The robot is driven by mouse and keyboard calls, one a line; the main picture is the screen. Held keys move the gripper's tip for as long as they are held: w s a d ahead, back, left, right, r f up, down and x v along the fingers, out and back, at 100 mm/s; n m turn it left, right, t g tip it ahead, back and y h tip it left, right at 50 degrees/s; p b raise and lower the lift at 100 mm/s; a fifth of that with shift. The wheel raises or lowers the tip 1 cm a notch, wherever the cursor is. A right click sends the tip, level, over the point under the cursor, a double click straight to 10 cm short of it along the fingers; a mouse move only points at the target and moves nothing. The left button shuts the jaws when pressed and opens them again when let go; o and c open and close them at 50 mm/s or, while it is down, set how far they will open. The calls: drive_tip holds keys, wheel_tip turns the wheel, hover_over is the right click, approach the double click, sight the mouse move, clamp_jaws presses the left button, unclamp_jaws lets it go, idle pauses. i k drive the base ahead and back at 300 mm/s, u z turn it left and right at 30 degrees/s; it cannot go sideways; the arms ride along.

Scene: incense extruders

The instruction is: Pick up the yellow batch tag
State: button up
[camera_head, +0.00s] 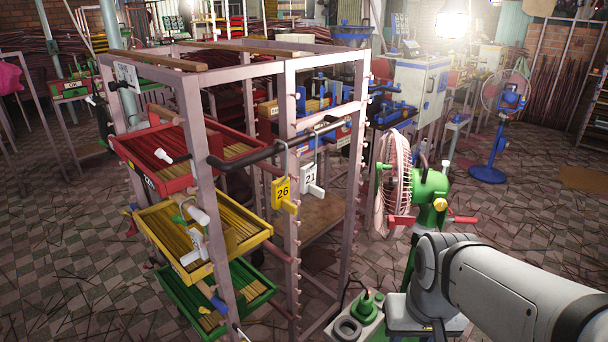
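The yellow batch tag (283,191), marked 26, hangs on a grey hook from a dark horizontal rail (262,152) at the front of a pale metal rack. A white tag (311,178), marked 21, hangs just to its right on the same rail. My pale grey arm reaches in from the lower right, well to the right of the tags. The fingers of my gripper do not show, so I cannot see its state.
The rack (194,115) holds red (171,178), yellow (192,268) and green (188,304) trays at left. A green fan (430,187) stands between the rack and my arm. A blue fan (487,174) stands farther back. Sticks litter the tiled floor.

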sight(280, 187)
drive_tip(key=z, duration=0.05)
drive_tip(key=k, duration=1.05)
drive_tip(key=u, duration=0.45)
drive_tip(key=i, duration=1)
drive_tip(key=u, duration=0.05)
